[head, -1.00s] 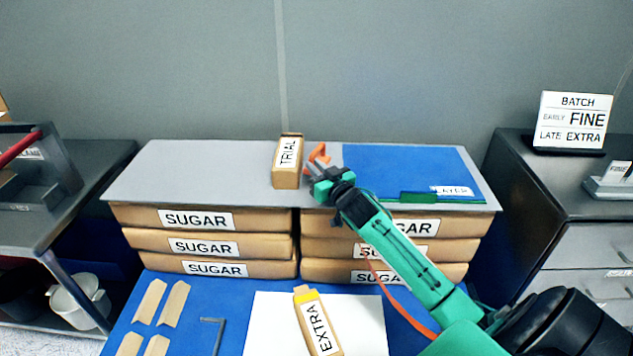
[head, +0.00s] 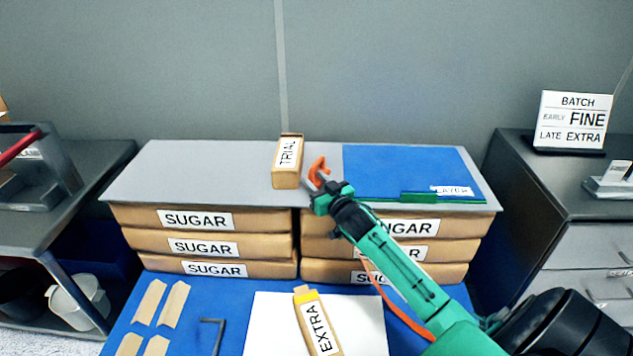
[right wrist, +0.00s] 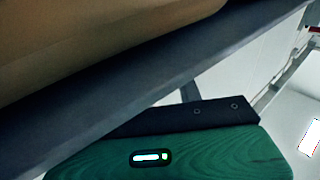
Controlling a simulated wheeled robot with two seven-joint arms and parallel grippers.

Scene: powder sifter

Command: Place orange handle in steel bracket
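The orange handle (head: 317,168) is a small hooked piece at the right gripper's fingertips, above the grey shelf top, just right of the TRIAL box. My right gripper (head: 321,184) reaches in from the lower right and appears shut on the handle; its fingers partly hide the contact. In the right wrist view, my green gripper housing shows beside a dark shelf edge (right wrist: 150,85), but the fingertips and handle do not show. I cannot clearly identify the steel bracket. My left gripper is not in view.
The TRIAL box (head: 288,162) stands close left of the gripper. A blue mat (head: 405,168) covers the shelf's right part; the shelf's left part is bare. SUGAR bags (head: 150,217) are stacked below. An EXTRA packet (head: 310,320) lies on white paper (head: 270,325) in front.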

